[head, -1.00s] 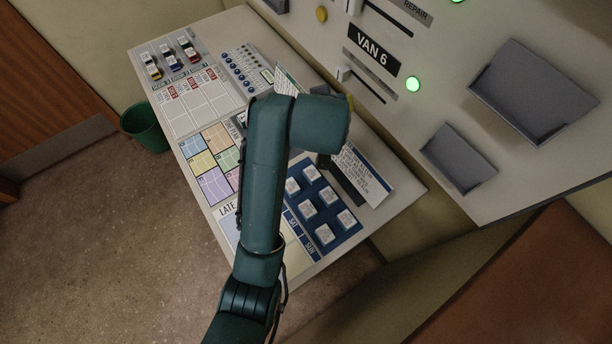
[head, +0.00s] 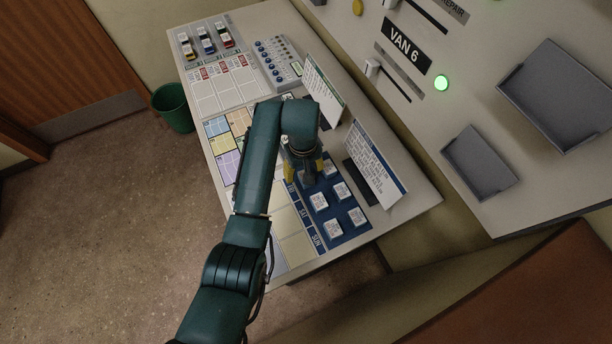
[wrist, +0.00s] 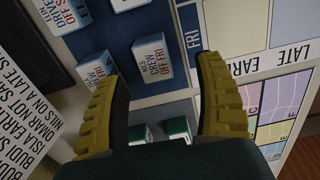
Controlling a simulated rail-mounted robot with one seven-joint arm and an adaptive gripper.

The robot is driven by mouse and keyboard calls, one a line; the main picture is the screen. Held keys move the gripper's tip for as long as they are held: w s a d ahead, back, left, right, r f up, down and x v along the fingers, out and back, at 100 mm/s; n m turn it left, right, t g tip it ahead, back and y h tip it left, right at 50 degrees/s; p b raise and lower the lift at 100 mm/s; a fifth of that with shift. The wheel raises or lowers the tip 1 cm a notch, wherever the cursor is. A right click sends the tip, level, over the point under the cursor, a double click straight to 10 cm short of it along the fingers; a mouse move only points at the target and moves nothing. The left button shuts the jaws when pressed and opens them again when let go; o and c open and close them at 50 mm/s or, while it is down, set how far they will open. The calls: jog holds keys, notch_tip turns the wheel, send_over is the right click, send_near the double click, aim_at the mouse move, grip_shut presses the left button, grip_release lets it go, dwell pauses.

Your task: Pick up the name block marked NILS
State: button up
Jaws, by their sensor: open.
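White name blocks stand in a blue tray (head: 337,210) at the near end of the console desk. My gripper (head: 304,172) points down over the tray's upper left end. In the wrist view my gripper (wrist: 160,75) has its yellow fingers wide apart with nothing held. A block (wrist: 152,60) lettered with something like "OFF FRI" shows between the fingertips, and another block (wrist: 95,68) is beside the left fingertip. Two green-edged blocks (wrist: 180,128) are partly hidden nearer the palm.
A propped note card (head: 374,165) stands right of the tray, with a second card (head: 323,92) farther back. In the wrist view a card (wrist: 25,120) carries a line about Nils. The schedule board (head: 228,160) lies left of the tray. The sloped VAN 6 panel (head: 404,47) rises behind.

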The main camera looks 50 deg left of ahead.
jog(key=f, duration=0.3)
jog(key=f+b, duration=0.1)
jog(key=f, duration=0.1)
jog(key=shift+w+d+f, duration=0.1)
jog(key=shift+w+d, duration=0.1)
jog(key=shift+w, duration=0.1)
jog(key=c, duration=1.2)
